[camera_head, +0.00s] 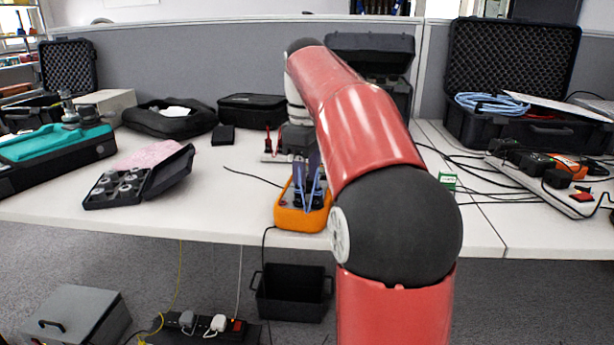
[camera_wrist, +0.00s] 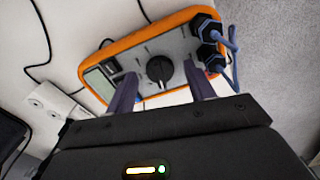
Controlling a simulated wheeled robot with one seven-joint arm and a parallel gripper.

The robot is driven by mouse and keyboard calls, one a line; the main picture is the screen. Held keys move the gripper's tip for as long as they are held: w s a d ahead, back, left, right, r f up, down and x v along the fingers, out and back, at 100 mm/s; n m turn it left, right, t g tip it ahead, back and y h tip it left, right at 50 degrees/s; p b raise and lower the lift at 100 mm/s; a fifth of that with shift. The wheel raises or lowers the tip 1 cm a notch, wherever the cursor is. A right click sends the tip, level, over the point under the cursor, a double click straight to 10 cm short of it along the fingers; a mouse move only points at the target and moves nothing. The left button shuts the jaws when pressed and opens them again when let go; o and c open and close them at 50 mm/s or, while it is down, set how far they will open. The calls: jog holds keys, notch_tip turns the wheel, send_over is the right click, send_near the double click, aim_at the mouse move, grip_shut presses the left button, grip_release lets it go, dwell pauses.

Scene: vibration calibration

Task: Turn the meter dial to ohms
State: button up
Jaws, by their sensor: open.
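The meter (camera_head: 290,214) is orange-edged with a grey face and lies on the white table near its front edge, partly hidden behind my arm in the head view. In the wrist view the meter (camera_wrist: 120,50) shows its screen (camera_wrist: 100,82) at the left and two dark plugs with blue leads (camera_wrist: 207,42) at the upper right. The black round dial (camera_wrist: 159,70) with a light pointer mark sits mid-face. My gripper (camera_wrist: 157,83) is open over the meter, one finger on each side of the dial and apart from it. The dial's printed labels are too small to read.
A black case (camera_head: 150,177) with round metal parts lies left of the meter. A power strip (camera_head: 550,180) and cables lie at the right. A black open case (camera_head: 530,115) stands behind them. Bare table (camera_head: 230,205) lies left of the meter.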

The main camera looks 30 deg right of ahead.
jog(key=c, duration=1)
jog(key=shift+r+p, duration=0.1)
jog(key=shift+p, duration=0.2)
jog(key=m+p, duration=0.2)
jog(key=m, duration=0.1)
jog(key=shift+r, duration=0.1)
jog(key=shift+m+p, duration=1.6)
jog(key=shift+m, duration=0.8)
jog(key=o, duration=1)
jog(key=shift+f, duration=0.2)
